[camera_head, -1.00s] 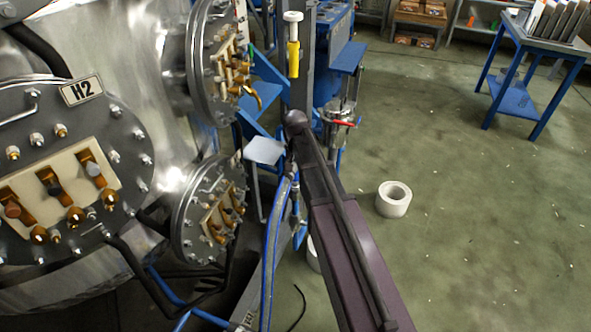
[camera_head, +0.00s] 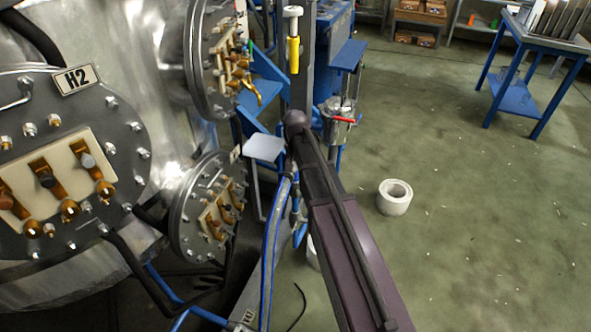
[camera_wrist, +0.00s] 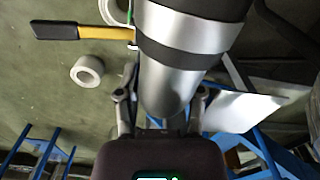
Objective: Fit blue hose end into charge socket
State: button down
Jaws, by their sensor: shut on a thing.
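My gripper (camera_wrist: 161,110) is in the wrist view, with one finger on each side of a silver cylindrical piece (camera_wrist: 168,80) that has a dark band. It is shut on this piece, which I take for the hose end, though no blue shows on it. The contact is partly hidden by the gripper body. In the head view my arm hides the gripper. A blue hose (camera_head: 270,245) rises from the floor towards the arm's far end, and its upper end is hard to make out. I cannot tell which fitting is the charge socket.
A steel vessel with bolted flanges (camera_head: 208,205) fills the left. A yellow-handled part (camera_head: 293,55) stands by a post; a yellow and black handle (camera_wrist: 80,31) shows in the wrist view. A pale plate (camera_head: 263,148) is beside the arm. A white roll (camera_head: 394,206) lies on open floor.

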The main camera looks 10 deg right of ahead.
jog(key=shift+f, duration=0.35)
jog(key=shift+c, duration=0.7)
grip_release()
jog(key=shift+r, duration=0.15)
